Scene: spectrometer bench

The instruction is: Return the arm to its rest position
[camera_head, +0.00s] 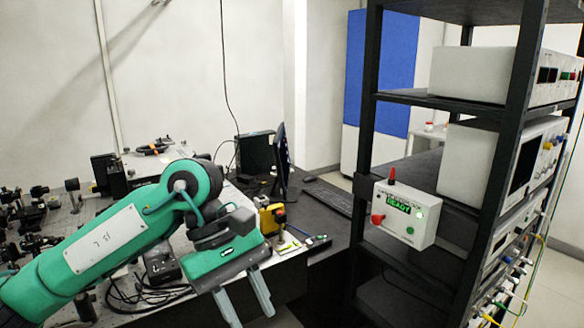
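My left arm (120,240), green with a white plate, reaches in from the left over the optical bench. My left gripper (251,315) hangs at its end, pointing down, in front of the bench's right front corner. Its two grey fingers are apart, with nothing visible between them. The tips are close to the bottom edge of the picture. My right arm and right gripper do not show.
The optical bench (125,316) carries several black mounts, cables and a yellow device (268,217) near the gripper. A black desk with a monitor (282,157) and keyboard (330,197) stands behind. At right, a black rack (366,110) holds instruments and a control box (404,214) reading READY.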

